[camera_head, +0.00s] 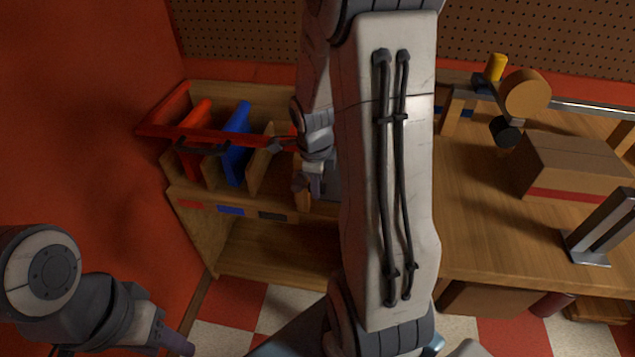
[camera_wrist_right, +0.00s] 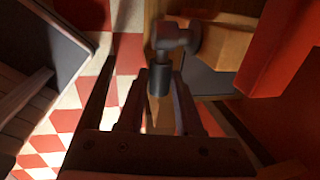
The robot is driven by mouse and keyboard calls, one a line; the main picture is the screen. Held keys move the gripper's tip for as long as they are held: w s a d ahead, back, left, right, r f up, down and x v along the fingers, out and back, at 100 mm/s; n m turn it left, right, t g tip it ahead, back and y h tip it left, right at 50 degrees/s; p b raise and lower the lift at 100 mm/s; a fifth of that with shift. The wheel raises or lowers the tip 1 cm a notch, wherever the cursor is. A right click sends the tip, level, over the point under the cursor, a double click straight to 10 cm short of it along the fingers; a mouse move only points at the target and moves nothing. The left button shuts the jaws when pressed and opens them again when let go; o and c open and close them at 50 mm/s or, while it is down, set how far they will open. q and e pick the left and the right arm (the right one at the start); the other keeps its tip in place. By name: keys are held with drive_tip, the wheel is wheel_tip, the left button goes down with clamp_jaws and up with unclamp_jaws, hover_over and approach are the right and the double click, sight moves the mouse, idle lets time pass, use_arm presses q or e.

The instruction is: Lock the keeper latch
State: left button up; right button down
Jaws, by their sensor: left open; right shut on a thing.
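In the right wrist view, a short dark cylindrical handle (camera_wrist_right: 159,80) with a grey metal head (camera_wrist_right: 172,38) lies between the fingers of my right gripper (camera_wrist_right: 160,100), which is shut on it. This looks like the keeper latch's handle. A wooden block (camera_wrist_right: 248,58) is beside the metal head. In the head view my right gripper (camera_head: 315,187) is at the right end of the wooden rack, partly hidden by my own arm; the latch cannot be made out there. My left gripper (camera_head: 178,346) is open at the lower left, away from the rack, partly cut off by the frame.
The wooden rack (camera_head: 228,206) holds a red panel (camera_head: 193,142) and a blue panel (camera_head: 237,140); a red bar (camera_head: 165,131) crosses over them. A cardboard box (camera_head: 575,165) and a grey metal stand (camera_head: 590,248) are on the bench at the right. A pegboard wall is behind.

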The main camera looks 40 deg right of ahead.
sight(308, 184)
drive_tip(key=shift+w+a+g+h+b, duration=0.1)
drive_tip(key=shift+w+g+h+b, duration=0.15)
drive_tip(key=shift+b, duration=0.65)
drive_tip(key=shift+w+a+r+g+h+b, duration=0.2)
drive_tip(key=shift+r+g+h+b, duration=0.2)
drive_tip(key=shift+g+h+b, duration=0.55)
drive_tip(key=shift+w+a+r+g+h+b, duration=0.15)
drive_tip(key=shift+r+g+h+b, duration=0.15)
drive_tip(key=shift+r+g+b, duration=0.15)
drive_tip(key=shift+w+a+r+n+g+h+b, duration=0.25)
drive_tip(key=shift+r+n+g+h+b, duration=0.1)
drive_tip(key=shift+g+h, duration=0.45)
drive_tip(key=c, duration=0.6)
unclamp_jaws()
